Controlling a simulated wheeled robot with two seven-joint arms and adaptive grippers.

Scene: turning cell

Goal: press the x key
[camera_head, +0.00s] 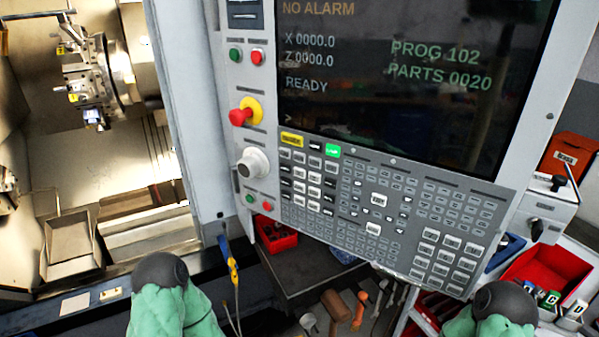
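The control panel's keypad (340,210) fills the middle of the head view, below a dark screen (400,70). It has many small grey and white keys, with a yellow key and a green key at its upper left. The key legends are too small to read, so I cannot tell which one is the x key. The screen reads NO ALARM, X 0000.0, Z 0000.0, READY, PROG 102 and PARTS 0020, with an empty prompt. Only green-covered parts of my arms with dark rounded ends show at the bottom left and bottom right. Neither gripper is in view.
A red emergency stop (240,116), a white knob (252,164) and green and red buttons line the panel's left side. The open lathe chamber is at the left. Below are a red tray (276,235) and hand tools; a red bin (548,275) is at right. Nothing covers the keys.

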